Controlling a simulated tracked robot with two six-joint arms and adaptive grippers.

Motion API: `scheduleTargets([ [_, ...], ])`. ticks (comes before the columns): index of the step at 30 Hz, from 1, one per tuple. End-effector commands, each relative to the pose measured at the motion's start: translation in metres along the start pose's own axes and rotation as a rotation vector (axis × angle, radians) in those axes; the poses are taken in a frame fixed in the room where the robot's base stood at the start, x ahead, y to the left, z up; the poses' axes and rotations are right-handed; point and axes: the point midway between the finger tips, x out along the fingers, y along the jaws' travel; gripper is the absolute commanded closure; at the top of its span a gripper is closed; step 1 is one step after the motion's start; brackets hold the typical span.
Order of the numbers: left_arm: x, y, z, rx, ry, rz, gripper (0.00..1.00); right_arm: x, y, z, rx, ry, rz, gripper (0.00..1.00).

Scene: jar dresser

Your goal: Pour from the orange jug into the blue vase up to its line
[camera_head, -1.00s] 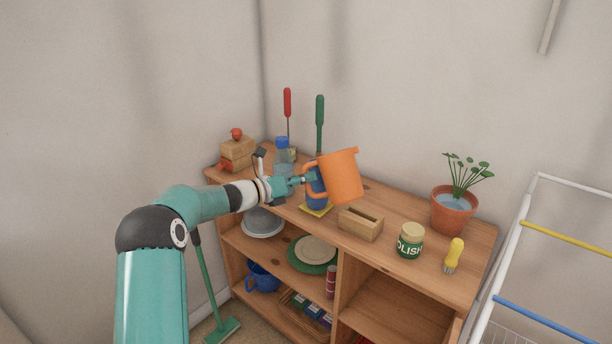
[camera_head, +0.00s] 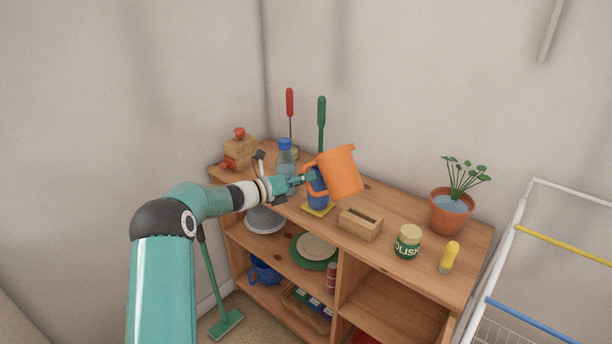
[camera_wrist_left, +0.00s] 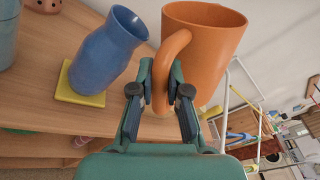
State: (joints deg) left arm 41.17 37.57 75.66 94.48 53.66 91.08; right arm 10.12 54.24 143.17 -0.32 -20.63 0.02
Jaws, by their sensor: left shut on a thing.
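The orange jug (camera_head: 342,174) is held in the air above the dresser top, tilted with its rim leaning left. My left gripper (camera_head: 309,179) is shut on its handle; the wrist view shows the fingers (camera_wrist_left: 160,90) on either side of the handle, with the jug (camera_wrist_left: 205,50) beyond. My right gripper is not in view.
A clear bottle with a blue cap (camera_head: 285,158) stands left of the vase. A white rack (camera_head: 500,262) is beside the dresser.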

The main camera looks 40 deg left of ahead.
Motion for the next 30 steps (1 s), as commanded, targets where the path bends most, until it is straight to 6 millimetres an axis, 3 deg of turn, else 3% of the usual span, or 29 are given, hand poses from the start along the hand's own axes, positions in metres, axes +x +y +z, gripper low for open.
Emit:
scheduleTargets([
  [30,-0.001,-0.010,0.006,-0.228,0.012,-0.017,1.00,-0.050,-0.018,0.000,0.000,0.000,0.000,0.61],
])
